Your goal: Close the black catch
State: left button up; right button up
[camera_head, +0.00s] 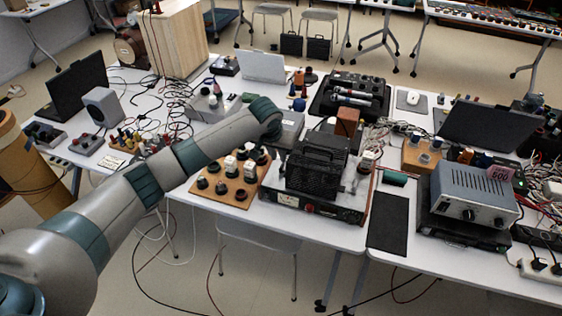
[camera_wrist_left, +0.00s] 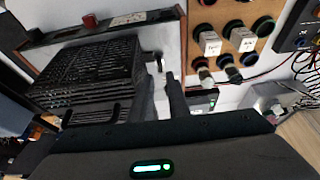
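I cannot single out the black catch for certain. A small dark fitting (camera_wrist_left: 158,62) stands beside the ribbed black box in the left wrist view; I cannot tell if it is the catch. The ribbed black box (camera_head: 312,178) sits on a device with a dark front panel (camera_head: 318,207), and also shows in the left wrist view (camera_wrist_left: 85,72). My right gripper is not in view.
A wooden board with several knobs and pegs (camera_head: 208,189) lies left of the device. An open black case (camera_head: 350,97) lies behind. A black mat (camera_head: 388,222) and a grey instrument (camera_head: 473,194) are to the right. Loose cables (camera_head: 160,97) cover the left table.

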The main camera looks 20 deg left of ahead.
aim_at(281, 166)
pick_arm(q)
jog(key=shift+p+x, duration=0.65)
jog(key=shift+x, duration=3.25)
grip_shut()
